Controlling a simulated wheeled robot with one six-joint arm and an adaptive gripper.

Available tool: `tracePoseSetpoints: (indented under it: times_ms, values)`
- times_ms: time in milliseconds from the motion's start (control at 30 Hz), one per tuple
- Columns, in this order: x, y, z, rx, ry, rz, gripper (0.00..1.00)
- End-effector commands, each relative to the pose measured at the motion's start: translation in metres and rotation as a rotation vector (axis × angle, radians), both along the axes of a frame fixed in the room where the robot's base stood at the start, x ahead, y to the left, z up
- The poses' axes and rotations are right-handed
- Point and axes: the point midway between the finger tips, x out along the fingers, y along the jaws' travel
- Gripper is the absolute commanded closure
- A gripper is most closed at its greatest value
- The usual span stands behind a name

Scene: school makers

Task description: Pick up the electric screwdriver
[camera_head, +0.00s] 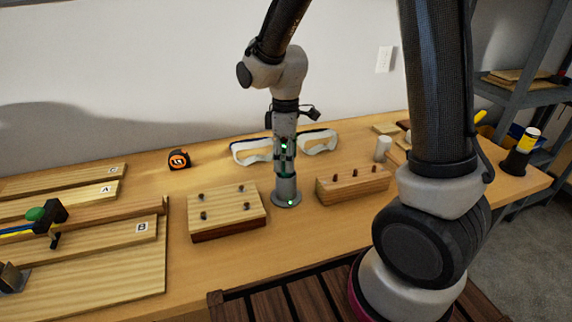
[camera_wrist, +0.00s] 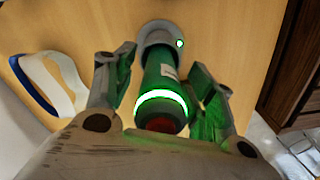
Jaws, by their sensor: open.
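The electric screwdriver (camera_wrist: 165,85) is a dark green cylinder with a glowing green ring and a reddish end cap. It stands upright in a round grey base on the workbench. In the head view its lower part (camera_head: 285,184) shows below my gripper (camera_head: 285,160), between two wooden blocks. In the wrist view my gripper (camera_wrist: 160,65) is open, with one finger on each side of the screwdriver's body. Gaps show between fingers and body, and I cannot tell whether either touches. In the head view my gripper hides its upper part.
White safety goggles (camera_head: 252,152) lie just behind. A wooden block with several pegs (camera_head: 226,215) is close on the left, another block (camera_head: 352,187) close on the right. A tape measure (camera_head: 179,159) and boards lie further left. A white cylinder (camera_head: 383,149) stands right.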

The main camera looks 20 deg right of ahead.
Motion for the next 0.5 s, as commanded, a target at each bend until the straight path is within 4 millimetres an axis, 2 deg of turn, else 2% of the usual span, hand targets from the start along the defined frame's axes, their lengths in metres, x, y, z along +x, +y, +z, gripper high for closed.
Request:
tracePoseSetpoints:
  times_ms: [33,67,333,500]
  values:
    - [0.0001,0.0000,0.0001,0.000,0.000,0.000,0.45]
    - [0.0001,0.0000,0.0002,0.000,0.000,0.000,0.51]
    - [0.0001,0.0000,0.0004,0.000,0.000,-0.001,1.00]
    - [0.0003,0.0000,0.0006,0.000,0.000,0.000,1.00]
